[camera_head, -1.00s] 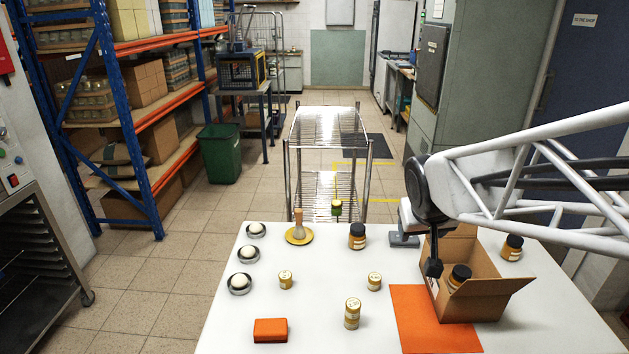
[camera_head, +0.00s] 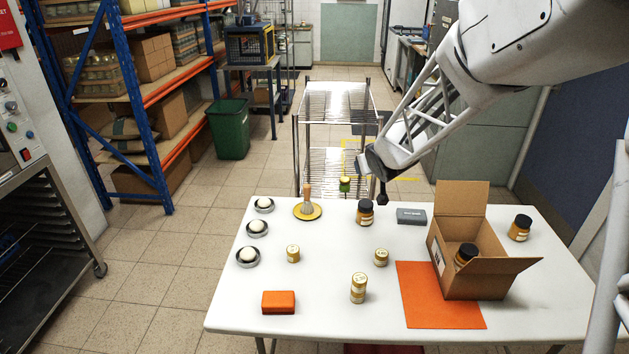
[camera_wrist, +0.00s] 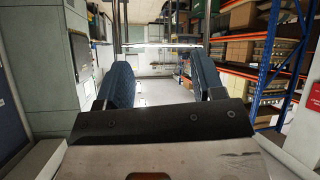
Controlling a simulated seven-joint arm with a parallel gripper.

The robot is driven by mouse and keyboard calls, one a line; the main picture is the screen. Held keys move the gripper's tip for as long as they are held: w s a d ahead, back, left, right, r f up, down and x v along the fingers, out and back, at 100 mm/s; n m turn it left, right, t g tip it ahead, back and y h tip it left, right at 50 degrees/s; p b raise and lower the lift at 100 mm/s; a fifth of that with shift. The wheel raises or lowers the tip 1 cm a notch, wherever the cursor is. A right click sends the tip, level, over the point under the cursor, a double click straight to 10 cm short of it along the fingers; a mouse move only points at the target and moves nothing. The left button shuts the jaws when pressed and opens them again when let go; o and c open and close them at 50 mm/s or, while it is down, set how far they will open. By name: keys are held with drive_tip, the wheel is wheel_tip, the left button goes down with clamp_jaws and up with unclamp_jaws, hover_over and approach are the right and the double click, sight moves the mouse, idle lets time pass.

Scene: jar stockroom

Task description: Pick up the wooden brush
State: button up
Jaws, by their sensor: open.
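The wooden brush (camera_head: 308,197) stands upright, handle up, on a round yellow dish (camera_head: 314,213) at the back left of the white table. The brush cannot be made out in the wrist view.
Three small bowls with white balls (camera_head: 257,229) stand left of the brush. An open carton (camera_head: 478,284) holding a jar stands at right, by an orange mat (camera_head: 436,310). Several jars, an orange block (camera_head: 278,302) and a grey box (camera_head: 411,216) share the table. A wire cart (camera_head: 297,150) stands behind.

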drive_tip(key=w+a+f+n+y, duration=0.2)
drive_tip(key=w+a+f+y, duration=0.2)
drive_tip(key=w+a+f, duration=0.45)
drive_tip(key=n+y, duration=0.3)
drive_tip(key=y, duration=0.2)
approach(304, 186)
drive_tip(key=x, duration=0.3)
drive_tip(key=shift+w+d+f, duration=0.1)
drive_tip(key=shift+w, duration=0.4)
drive_tip(key=shift+x, duration=1.35)
drive_tip(key=shift+f, duration=0.15)
drive_tip(key=shift+x, duration=2.5)
drive_tip(key=shift+f, duration=0.1)
